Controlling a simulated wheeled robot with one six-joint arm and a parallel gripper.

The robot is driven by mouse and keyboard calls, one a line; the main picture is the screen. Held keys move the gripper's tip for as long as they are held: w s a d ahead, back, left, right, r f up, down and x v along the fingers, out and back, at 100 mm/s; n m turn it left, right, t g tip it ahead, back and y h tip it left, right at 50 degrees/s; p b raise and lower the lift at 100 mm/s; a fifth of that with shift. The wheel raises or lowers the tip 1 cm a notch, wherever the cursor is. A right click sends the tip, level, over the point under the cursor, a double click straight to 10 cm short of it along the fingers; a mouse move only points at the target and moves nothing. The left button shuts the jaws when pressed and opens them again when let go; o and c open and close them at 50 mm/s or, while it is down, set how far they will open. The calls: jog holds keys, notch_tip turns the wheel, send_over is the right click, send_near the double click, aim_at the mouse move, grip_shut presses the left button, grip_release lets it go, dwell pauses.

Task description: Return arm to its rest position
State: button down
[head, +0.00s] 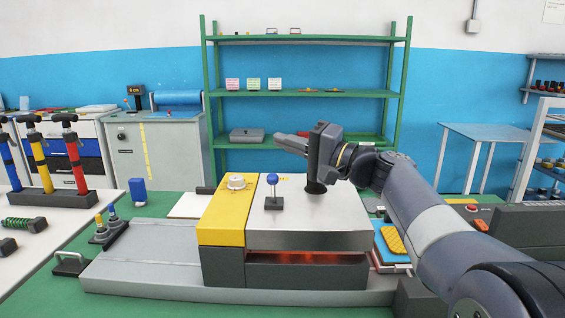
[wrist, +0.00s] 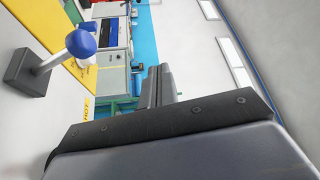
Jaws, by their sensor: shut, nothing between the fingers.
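My arm (head: 425,215) reaches in from the lower right in the head view, over the right side of a grey machine with a yellow panel (head: 230,205). My gripper (head: 280,137) points left above the machine's top, its fingers together and empty. In the wrist view my gripper (wrist: 157,72) shows its fingers side by side, pointing away. A lever with a blue ball (head: 272,179) stands upright on the machine below and left of my gripper, apart from it. The blue ball also shows in the wrist view (wrist: 81,43).
An orange glow (head: 305,258) shows in the machine's front slot. A green shelf (head: 300,93) stands behind. Colored pumps (head: 72,150) stand on the left table. A blue pad with a yellow piece (head: 393,240) lies right of the machine, near my arm.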

jog(key=w+f+m+h+p, duration=0.1)
jog(key=w+f+m+p, duration=0.1)
jog(key=p, duration=0.5)
jog(key=w+f+m+g+h+p, duration=0.1)
jog(key=w+f+m+p, duration=0.1)
jog(key=p, duration=0.6)
jog(key=shift+w+d+f+m, duration=0.1)
jog(key=shift+w+f+m, duration=0.2)
jog(key=shift+m, duration=0.1)
jog(key=f+m+h+p, duration=0.1)
jog(key=p, duration=0.4)
jog(key=shift+s+f+m+g+p, duration=0.15)
jog(key=shift+f+m+g+p, duration=0.15)
jog(key=shift+f+g+p, duration=0.1)
jog(key=v, duration=0.2)
jog(key=b+v, duration=0.1)
jog(key=v, duration=0.1)
jog(key=b+v, duration=0.1)
jog(key=v, duration=0.2)
jog(key=shift+f, duration=0.3)
jog(key=shift+v, duration=0.8)
jog(key=shift+r, duration=0.1)
jog(key=shift+s, duration=0.1)
